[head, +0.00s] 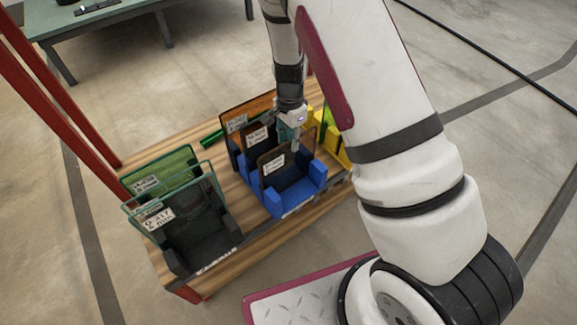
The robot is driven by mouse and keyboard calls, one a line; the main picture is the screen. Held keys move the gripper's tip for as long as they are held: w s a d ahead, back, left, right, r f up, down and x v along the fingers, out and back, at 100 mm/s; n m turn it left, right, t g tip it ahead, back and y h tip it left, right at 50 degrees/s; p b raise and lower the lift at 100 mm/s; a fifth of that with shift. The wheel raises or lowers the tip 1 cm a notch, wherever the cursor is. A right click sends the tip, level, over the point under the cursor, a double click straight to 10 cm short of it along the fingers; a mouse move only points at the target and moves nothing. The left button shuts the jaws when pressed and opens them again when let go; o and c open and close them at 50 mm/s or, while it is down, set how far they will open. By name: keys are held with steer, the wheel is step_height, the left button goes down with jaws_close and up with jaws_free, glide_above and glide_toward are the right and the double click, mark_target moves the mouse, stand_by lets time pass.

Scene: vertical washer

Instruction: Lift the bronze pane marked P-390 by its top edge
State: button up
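A brown, bronze-looking tinted pane (286,171) with a white label stands upright in a blue holder (276,204) at the front middle of the wooden bench. A darker pane (253,146) with a white label stands behind it, and an orange-brown pane (257,105) with a label stands further back. The labels are too small to read, so I cannot tell which pane is P-390. My gripper (295,143) points down at the top right of these panes, close to the front pane's top edge. I cannot tell whether it touches a pane, and its finger gap is not clear.
Yellow holders (334,143) stand close at the right, partly behind my arm. A green bar (212,139) lies behind. Red posts (62,95) rise at the left.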

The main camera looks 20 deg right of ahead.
glide_above(289, 166)
steer(key=f, duration=0.5)
steer(key=shift+w+f, duration=0.15)
steer(key=shift+w, duration=0.05)
jaws_close()
steer(key=shift+w, duration=0.1)
